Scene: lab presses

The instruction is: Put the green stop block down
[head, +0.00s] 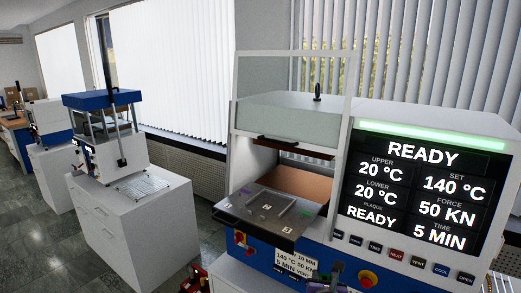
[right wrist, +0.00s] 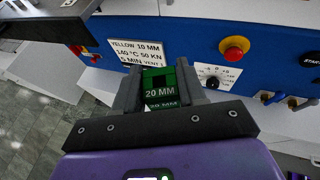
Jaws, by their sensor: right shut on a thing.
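The green stop block (right wrist: 161,88), marked 20 MM, sits between the fingers of my right gripper (right wrist: 160,80) in the right wrist view. The gripper is shut on it and holds it in front of the press's blue lower panel, beside the white label card (right wrist: 140,50). In the head view, my right gripper (head: 324,271) shows small at the bottom edge, below the grey plate (head: 283,232); the block is hard to make out there. My left gripper is in neither view.
The press screen (head: 412,190) reads READY. The grey plate juts out from the open press chamber and has small coloured marks on it. A red knob (right wrist: 234,48) is near the gripper. Another press (head: 105,140) stands on a white cabinet at left.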

